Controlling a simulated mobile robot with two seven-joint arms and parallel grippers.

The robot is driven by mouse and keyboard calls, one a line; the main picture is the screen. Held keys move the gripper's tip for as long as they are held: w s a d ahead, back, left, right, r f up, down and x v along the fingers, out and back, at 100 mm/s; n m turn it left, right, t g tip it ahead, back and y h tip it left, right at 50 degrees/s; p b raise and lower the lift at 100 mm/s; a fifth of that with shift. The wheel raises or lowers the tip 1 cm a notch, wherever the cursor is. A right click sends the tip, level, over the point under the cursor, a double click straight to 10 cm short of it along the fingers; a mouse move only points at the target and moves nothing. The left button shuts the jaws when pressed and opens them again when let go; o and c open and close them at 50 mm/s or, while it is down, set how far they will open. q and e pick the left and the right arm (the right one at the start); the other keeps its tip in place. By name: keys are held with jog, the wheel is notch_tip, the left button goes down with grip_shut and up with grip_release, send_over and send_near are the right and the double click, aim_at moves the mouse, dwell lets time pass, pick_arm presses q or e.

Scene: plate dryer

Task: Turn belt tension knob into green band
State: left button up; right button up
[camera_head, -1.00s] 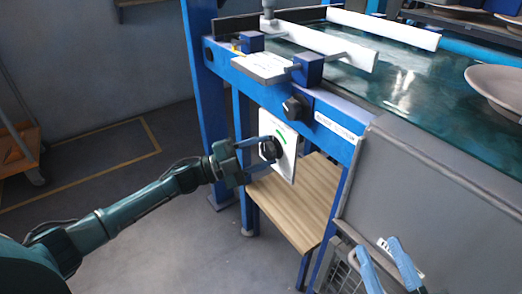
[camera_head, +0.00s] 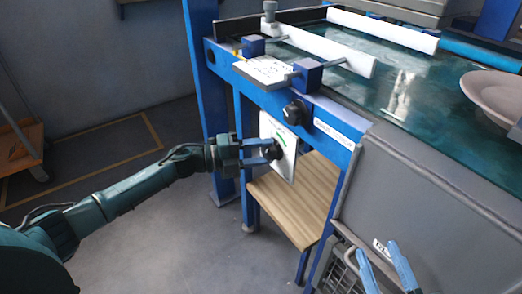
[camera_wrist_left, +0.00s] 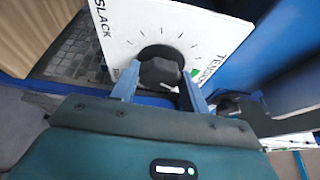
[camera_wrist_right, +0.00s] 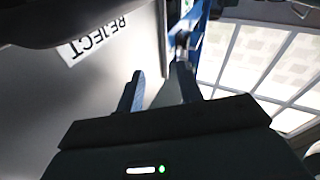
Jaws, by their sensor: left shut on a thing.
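The belt tension knob (camera_wrist_left: 160,72) is black and round, on a white dial plate (camera_wrist_left: 125,22) marked SLACK and TENSION. A small green band (camera_wrist_left: 196,72) shows on the dial near the TENSION end. A light mark on the knob's lower right rim may be its pointer; I cannot tell exactly where it points. My left gripper (camera_wrist_left: 160,88) is shut on the knob, a finger on each side. In the head view, the left gripper (camera_head: 272,151) reaches the knob from the left and partly hides it. My right gripper (camera_head: 385,262) is open and empty at the lower right.
Another black knob (camera_head: 295,112) sits on the blue frame above the dial. A wooden shelf (camera_head: 290,205) lies below the dial plate. A grey panel (camera_head: 430,200) and a wire basket (camera_head: 345,265) stand near my right gripper. A bowl (camera_head: 492,95) is on the wet belt.

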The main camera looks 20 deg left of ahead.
dwell(0.4)
pick_arm(q)
jog(key=o, duration=1)
jog(key=p+v, duration=0.2)
jog(key=v, duration=1.1)
jog(key=shift+a, duration=0.15)
